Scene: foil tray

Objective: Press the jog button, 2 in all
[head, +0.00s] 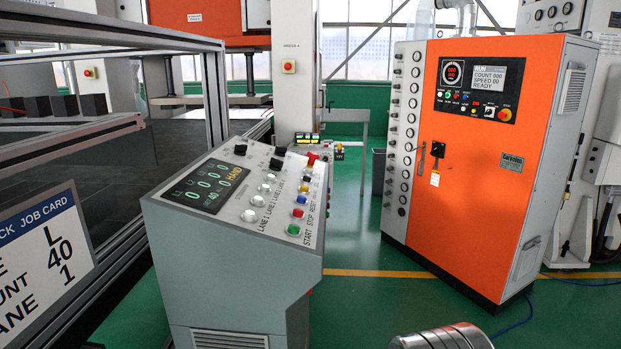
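The grey console (168,215) stands in the middle with a sloped panel. Down its right side runs a column of buttons: the green button (293,230) by the START label, the red button (298,212) by STOP, the blue button (302,200) by RESET, and a yellow button (304,188) above it. The labels above RESET are too small to read surely, so I cannot confirm which is the jog button. A dark display (206,184) shows green zeros and yellow text that seems to read HAND.
A job card (45,255) at left shows L, 40 and 1. Metal-framed fencing (100,235) stands left of the console. Green floor (350,235) lies between. A ribbed metallic shape (440,338) shows at the bottom.

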